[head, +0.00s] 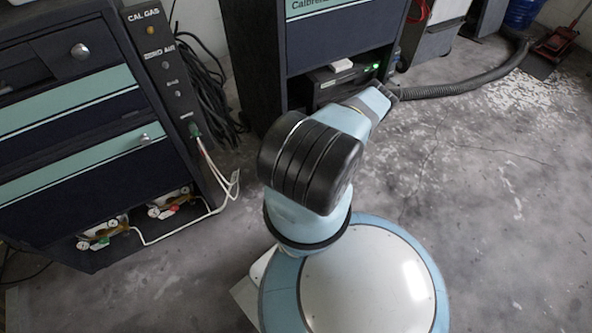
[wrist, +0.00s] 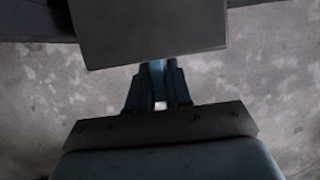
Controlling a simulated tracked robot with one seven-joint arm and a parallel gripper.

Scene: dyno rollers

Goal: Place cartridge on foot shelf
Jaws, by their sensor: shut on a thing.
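In the wrist view my gripper (wrist: 157,80) is shut, its blue fingers close together. Their tips meet a dark grey, flat-faced block (wrist: 150,35), apparently the cartridge, which covers the fingertips. In the head view my arm's far end points at the low part of the middle cabinet (head: 330,40); gripper and cartridge cannot be clearly made out there. An open bay low in that cabinet holds a dark unit (head: 345,78) with a green light and a small white block (head: 341,65) on top. I cannot tell which surface is the foot shelf.
A left cabinet (head: 75,125) has green-striped drawers, a gas panel (head: 160,65) and white tubes (head: 190,220) at its foot. Black cables (head: 205,90) hang between the cabinets. A ribbed hose (head: 465,85) lies to the right. The concrete floor (head: 490,220) at right is clear.

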